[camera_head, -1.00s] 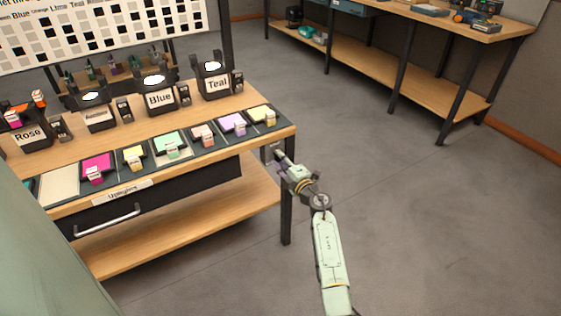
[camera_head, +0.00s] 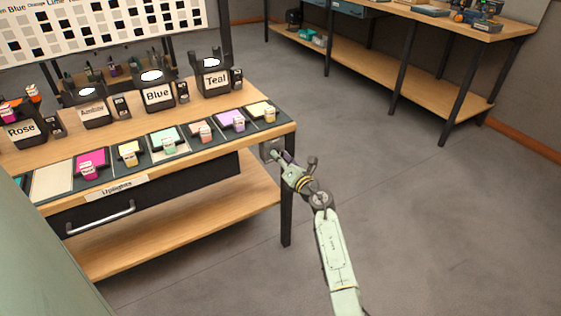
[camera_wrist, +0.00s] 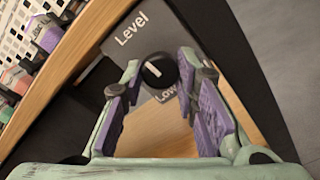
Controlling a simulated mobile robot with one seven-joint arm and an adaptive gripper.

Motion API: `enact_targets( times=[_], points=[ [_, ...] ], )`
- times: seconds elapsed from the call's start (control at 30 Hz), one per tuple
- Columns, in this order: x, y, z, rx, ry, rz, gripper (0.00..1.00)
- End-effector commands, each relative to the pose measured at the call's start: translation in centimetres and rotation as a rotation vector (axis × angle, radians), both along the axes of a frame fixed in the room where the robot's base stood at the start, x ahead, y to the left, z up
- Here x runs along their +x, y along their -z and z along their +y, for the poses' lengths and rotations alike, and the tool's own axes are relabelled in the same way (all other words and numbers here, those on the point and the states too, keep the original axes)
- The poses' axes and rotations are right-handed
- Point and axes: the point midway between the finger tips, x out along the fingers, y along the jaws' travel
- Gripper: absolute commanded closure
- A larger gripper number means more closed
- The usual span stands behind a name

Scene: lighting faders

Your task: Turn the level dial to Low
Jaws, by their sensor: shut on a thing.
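The level dial (camera_wrist: 157,73) is a round black knob with a white pointer line, on a dark grey panel (camera_wrist: 125,50). In the wrist view "Level" is printed above it and "Low" below it, partly hidden by the knob and a finger. The white line lies slanted on the upper-left part of the knob. My gripper (camera_wrist: 161,64) has its purple-padded fingertips on both sides of the knob, shut on it. In the head view my gripper (camera_head: 277,157) is at the panel on the table's right end; the knob is hidden there.
The wooden table (camera_head: 225,103) bears labelled holders, such as Teal (camera_head: 213,79) and Blue (camera_head: 159,93), and a row of coloured swatches. A table leg (camera_head: 286,210) stands below my gripper. Open floor (camera_head: 440,230) lies to the right. Another bench stands behind.

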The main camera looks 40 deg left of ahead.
Motion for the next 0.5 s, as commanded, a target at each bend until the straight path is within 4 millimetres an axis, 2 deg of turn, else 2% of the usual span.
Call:
enact_targets(
  times=[0.5],
  points=[
    [0.17, 0.41, -0.08, -0.189, 0.0, -0.456, 1.0]
  ],
)
